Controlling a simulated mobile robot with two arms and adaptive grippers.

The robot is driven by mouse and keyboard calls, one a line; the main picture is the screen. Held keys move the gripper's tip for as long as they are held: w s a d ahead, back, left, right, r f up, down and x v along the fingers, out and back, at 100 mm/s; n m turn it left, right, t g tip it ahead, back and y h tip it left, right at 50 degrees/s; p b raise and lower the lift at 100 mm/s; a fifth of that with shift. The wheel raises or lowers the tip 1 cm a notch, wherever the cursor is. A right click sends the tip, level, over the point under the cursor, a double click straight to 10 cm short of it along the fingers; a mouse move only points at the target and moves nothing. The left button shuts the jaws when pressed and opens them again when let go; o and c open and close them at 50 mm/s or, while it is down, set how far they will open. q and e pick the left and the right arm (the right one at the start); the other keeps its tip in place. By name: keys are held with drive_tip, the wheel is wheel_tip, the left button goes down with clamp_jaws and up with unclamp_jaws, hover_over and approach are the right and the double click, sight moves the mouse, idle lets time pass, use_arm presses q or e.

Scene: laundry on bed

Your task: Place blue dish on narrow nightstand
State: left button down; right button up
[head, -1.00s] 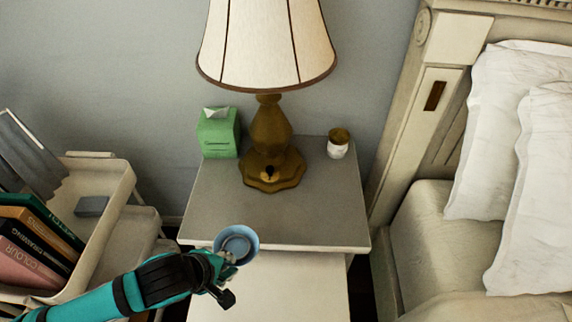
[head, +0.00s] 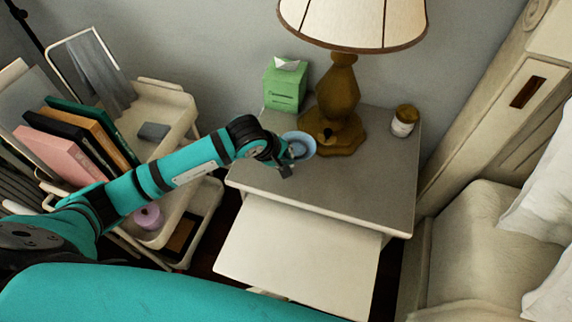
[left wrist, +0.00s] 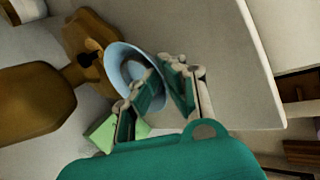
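The blue dish (head: 302,145) is a small round bowl over the left part of the nightstand's (head: 365,185) grey top, in front of the lamp base. My left gripper (head: 288,155) reaches in from the left and is at the dish's near left side. In the left wrist view the dish (left wrist: 130,62) looks tilted, and the fingers (left wrist: 165,88) are closed about its near rim. I cannot tell whether the dish touches the nightstand top. My right gripper is not in view.
A lamp (head: 338,105), a green tissue box (head: 285,85) and a small jar (head: 404,121) stand on the nightstand. A pale surface (head: 300,250) juts out below its front. A cart with books (head: 85,140) is left, the bed (head: 480,240) right. The top's front right is clear.

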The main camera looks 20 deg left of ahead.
use_arm(q)
drive_tip(key=shift+f+b, duration=0.85)
drive_tip(key=shift+f, duration=0.9)
drive_tip(key=shift+f, duration=0.1)
drive_tip(key=c, duration=1.5)
unclamp_jaws()
drive_tip(key=v, duration=1.2)
drive_tip(key=shift+d, duration=0.1)
